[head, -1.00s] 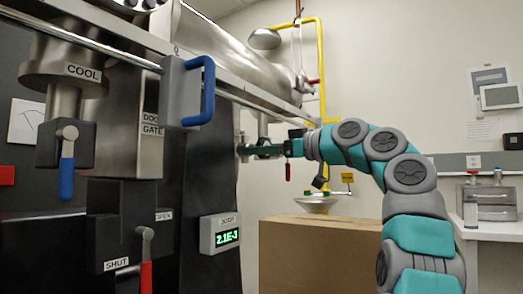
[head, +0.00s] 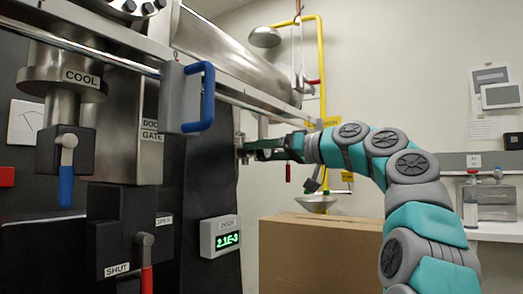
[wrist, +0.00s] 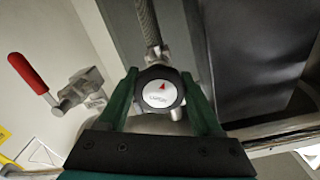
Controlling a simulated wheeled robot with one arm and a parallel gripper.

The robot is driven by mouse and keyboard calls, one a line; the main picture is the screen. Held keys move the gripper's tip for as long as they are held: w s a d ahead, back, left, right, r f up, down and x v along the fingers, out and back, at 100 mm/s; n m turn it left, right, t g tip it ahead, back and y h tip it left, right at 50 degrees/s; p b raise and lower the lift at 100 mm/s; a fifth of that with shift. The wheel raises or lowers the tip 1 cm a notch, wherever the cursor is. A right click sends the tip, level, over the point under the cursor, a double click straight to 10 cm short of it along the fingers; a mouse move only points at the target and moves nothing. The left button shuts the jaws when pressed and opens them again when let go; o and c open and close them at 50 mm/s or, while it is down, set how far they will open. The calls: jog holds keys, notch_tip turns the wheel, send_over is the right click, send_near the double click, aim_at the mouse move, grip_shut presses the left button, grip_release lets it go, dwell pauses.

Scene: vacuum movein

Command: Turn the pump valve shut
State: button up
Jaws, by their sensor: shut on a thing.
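The pump valve's round knob (wrist: 158,96) shows in the middle of the wrist view. It has a dark rim, a pale face with small print that I cannot read surely, and a red arrow pointing up and slightly right. My gripper (wrist: 161,88) has its green fingers on either side of the knob, shut on its rim. In the head view my gripper (head: 262,149) reaches left to the side of the dark machine, and the knob is hidden there by the fingers.
A red-handled valve (wrist: 32,76) sits left of the knob in the wrist view. In the head view a cardboard box (head: 320,255) stands below my arm. A gauge reading 2.1E-3 (head: 221,239) and a blue door handle (head: 206,97) are on the machine. A yellow shower pipe (head: 323,70) stands behind.

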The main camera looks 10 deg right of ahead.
jog(key=m, duration=0.3)
jog(key=shift+m, duration=0.3)
jog(key=m, duration=0.3)
jog(key=shift+m, duration=0.3)
jog(key=m, duration=0.3)
jog(key=shift+m, duration=0.4)
jog(key=m, duration=0.3)
jog(key=shift+r+m, duration=0.1)
jog(key=shift+m, duration=0.2)
jog(key=m, duration=0.3)
jog(key=shift+m, duration=0.3)
jog(key=m, duration=0.3)
jog(key=shift+m, duration=0.3)
jog(key=m, duration=0.4)
jog(key=shift+m, duration=1.8)
